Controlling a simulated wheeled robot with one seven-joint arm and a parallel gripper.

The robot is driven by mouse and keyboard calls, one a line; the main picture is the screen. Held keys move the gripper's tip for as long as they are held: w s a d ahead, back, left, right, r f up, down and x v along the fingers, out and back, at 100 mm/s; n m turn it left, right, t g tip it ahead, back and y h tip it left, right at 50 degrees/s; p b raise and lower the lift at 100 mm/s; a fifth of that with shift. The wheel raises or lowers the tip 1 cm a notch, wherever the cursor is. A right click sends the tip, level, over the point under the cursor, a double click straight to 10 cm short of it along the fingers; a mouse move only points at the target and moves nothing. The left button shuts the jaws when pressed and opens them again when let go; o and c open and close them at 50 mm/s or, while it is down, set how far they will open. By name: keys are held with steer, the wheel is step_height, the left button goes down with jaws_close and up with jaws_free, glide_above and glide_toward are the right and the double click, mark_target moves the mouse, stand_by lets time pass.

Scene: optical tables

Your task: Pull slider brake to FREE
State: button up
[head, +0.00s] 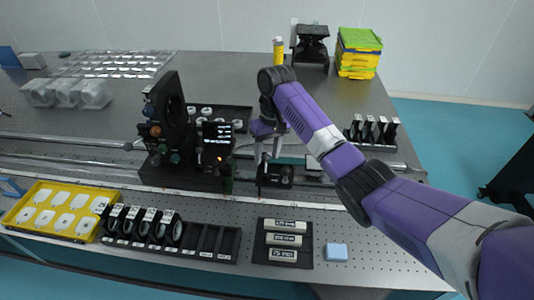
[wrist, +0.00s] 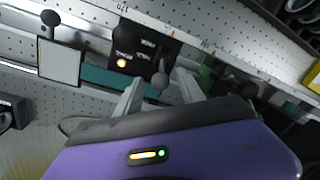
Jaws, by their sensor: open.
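My gripper (head: 266,158) is open above the rail, just right of a black instrument box. A low black carriage (head: 275,174) sits on the rail under the gripper.
A white plate (wrist: 60,62) and a black knob (wrist: 50,18) are at left in the wrist view. A black tray of labelled bars (head: 262,240) lies in front.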

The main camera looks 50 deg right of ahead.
steer(key=shift+c, duration=0.3)
jaws_close()
